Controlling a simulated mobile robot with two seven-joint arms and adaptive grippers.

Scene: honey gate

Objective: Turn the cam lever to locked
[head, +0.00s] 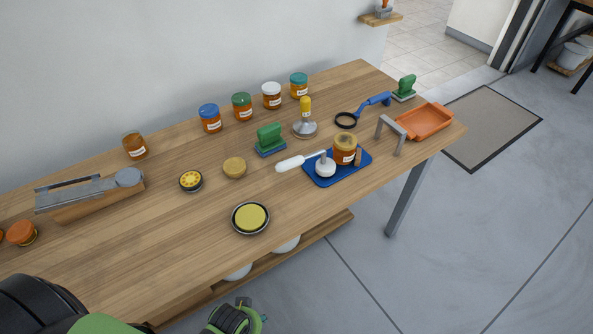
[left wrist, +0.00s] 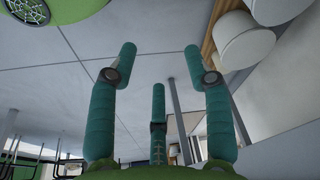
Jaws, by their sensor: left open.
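The cam lever has a white handle (head: 292,163) that points left, past the edge of a blue base plate (head: 323,182). My left gripper, partly seen at the bottom edge of the head view (head: 240,318), is below the table's front edge and well away from the lever. In the left wrist view its teal fingers (left wrist: 160,75) are spread, with nothing between them. My right gripper is not in view.
A grey bracket (head: 392,134) and an orange tray (head: 425,121) stand right of the plate. A green-handled brush (head: 270,139) and a yellow-handled stamp (head: 305,120) are behind it. A round yellow-filled dish (head: 250,218) lies front left. White containers (left wrist: 240,45) sit on the shelf below.

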